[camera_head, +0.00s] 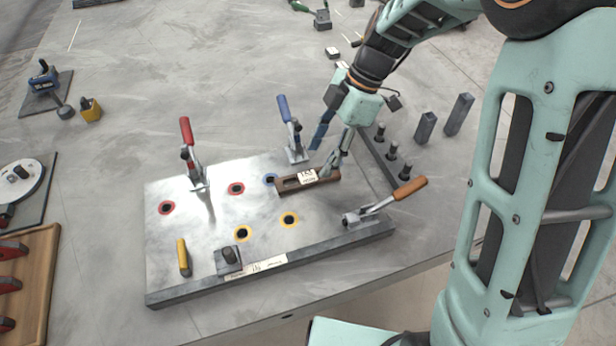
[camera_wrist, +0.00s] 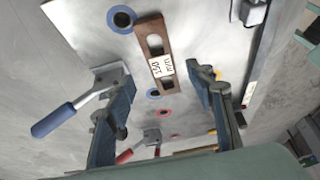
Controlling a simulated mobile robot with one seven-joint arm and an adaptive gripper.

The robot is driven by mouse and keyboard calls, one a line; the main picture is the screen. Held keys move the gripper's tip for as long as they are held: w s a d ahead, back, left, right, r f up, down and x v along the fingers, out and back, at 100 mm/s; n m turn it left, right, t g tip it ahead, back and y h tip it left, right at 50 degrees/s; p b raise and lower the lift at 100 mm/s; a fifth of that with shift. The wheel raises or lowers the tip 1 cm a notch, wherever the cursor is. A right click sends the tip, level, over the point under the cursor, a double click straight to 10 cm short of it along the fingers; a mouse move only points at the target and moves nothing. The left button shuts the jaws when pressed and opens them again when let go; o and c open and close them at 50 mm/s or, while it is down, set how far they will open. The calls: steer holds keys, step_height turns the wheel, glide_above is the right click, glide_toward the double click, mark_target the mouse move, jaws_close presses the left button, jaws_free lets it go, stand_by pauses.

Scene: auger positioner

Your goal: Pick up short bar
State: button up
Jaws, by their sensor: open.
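The short bar (camera_head: 328,182) is a brown slotted bar with a white label. It lies on the metal plate (camera_head: 205,262), its left end beside a blue-ringed hole. In the wrist view the bar (camera_wrist: 155,42) shows its label, which reads 150 mm, and a slot on either side of it. My gripper (camera_head: 322,160) is over the bar, fingers pointing down. In the wrist view my gripper (camera_wrist: 162,80) is open and empty, with one finger on each side of the bar's near end. I cannot tell the exact height of the fingertips above the plate.
An orange-handled clamp (camera_head: 385,203) is right of the bar. A red-handled clamp (camera_head: 190,152) stands further left. Dark upright posts (camera_head: 425,127) and several studs are at the right.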

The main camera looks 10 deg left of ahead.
mark_target(308, 177)
steer(key=x, duration=0.5)
steer(key=shift+s+a+f, duration=0.1)
steer(key=shift+s+a, duration=0.05)
steer(key=shift+s, duration=0.05)
jaws_close()
